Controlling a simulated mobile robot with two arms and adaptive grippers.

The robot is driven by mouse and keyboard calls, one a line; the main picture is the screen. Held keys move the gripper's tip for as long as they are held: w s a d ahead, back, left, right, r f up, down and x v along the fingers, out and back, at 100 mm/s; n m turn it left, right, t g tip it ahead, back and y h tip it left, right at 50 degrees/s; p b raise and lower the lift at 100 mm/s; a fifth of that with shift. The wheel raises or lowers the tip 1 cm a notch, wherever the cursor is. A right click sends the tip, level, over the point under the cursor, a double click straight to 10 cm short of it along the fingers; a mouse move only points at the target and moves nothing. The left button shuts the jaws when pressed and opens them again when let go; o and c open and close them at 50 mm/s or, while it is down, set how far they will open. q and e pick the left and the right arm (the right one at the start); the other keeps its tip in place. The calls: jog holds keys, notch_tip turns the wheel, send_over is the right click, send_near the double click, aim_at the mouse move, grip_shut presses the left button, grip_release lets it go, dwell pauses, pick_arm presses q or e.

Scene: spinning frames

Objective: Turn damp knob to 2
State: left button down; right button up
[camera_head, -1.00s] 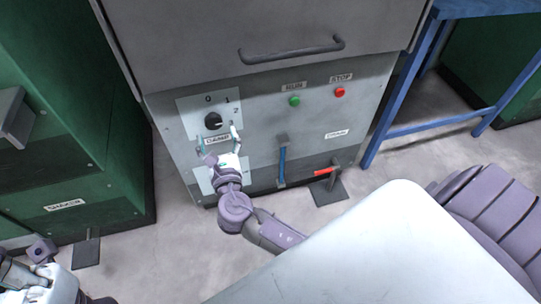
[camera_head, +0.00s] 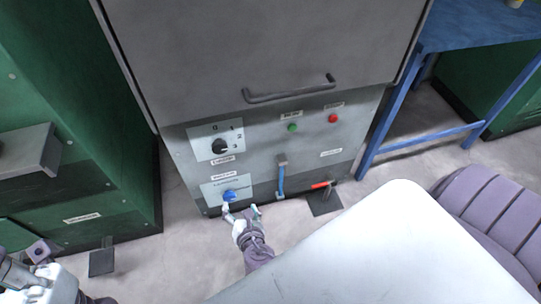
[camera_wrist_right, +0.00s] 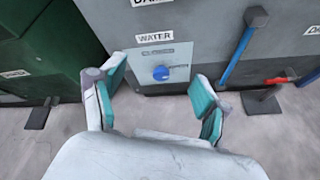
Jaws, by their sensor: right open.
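The damp knob (camera_head: 219,146) is a black dial on a white plate marked 0, 1 and 2, on the front of the grey machine. Its pointer is too small to read surely. My right gripper (camera_head: 241,210) is open and empty, below the damp knob and just in front of the blue water knob (camera_head: 230,195). In the right wrist view the water knob (camera_wrist_right: 161,73) shows beyond the open fingers (camera_wrist_right: 160,98), apart from them. My left gripper (camera_head: 40,285) is partly in view at the bottom left; its fingers are not clear.
A green button (camera_head: 292,127) and a red button (camera_head: 333,118) sit right of the damp knob. A blue lever (camera_head: 281,178) and a red-handled pedal (camera_head: 322,186) are lower right. A handle bar (camera_head: 290,91) juts out above. A green cabinet (camera_head: 75,130) stands left.

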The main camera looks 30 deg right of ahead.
jog(key=s+d+f+m+g+y+p, duration=0.1)
jog(key=s+d+f+m+g+p, duration=0.2)
jog(key=s+f+m+g+p, duration=0.2)
jog(key=shift+s+d+f+m+g+p, duration=0.3)
jog(key=shift+s+f+m+p, duration=0.6)
jog(key=shift+s+m+p, duration=1.45)
jog(key=shift+s+n+p, duration=0.4)
jog(key=shift+s+n, duration=0.15)
